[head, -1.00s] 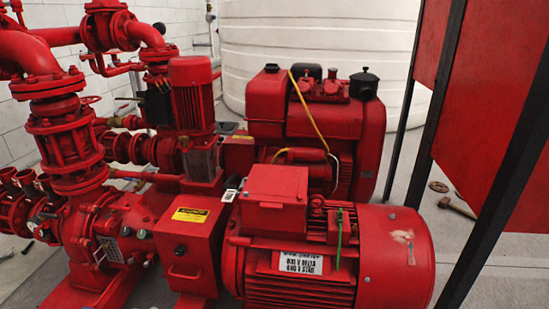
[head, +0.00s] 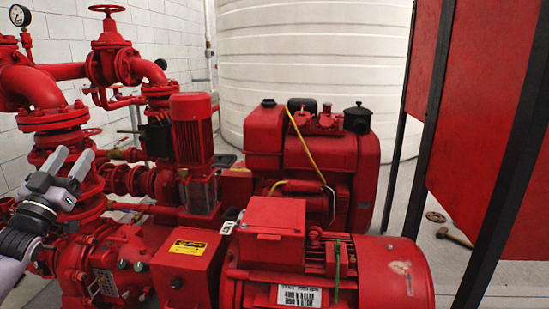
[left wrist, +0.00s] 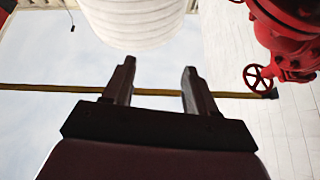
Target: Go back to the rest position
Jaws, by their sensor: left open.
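My left gripper (head: 72,165) is at the left of the head view, in front of the red pipework. Its two fingers point up and are apart, with nothing between them. In the left wrist view the open fingers (left wrist: 155,90) are empty, and the white tank (left wrist: 135,22) shows beyond them. My right gripper does not show in the head view.
A red pump and motor set (head: 335,280) fills the lower middle, with a red engine (head: 270,140) behind it. Red pipes and a valve handwheel (head: 107,9) stand at the left. A black-framed red panel (head: 490,110) stands at the right. A hammer (head: 455,238) lies on the floor.

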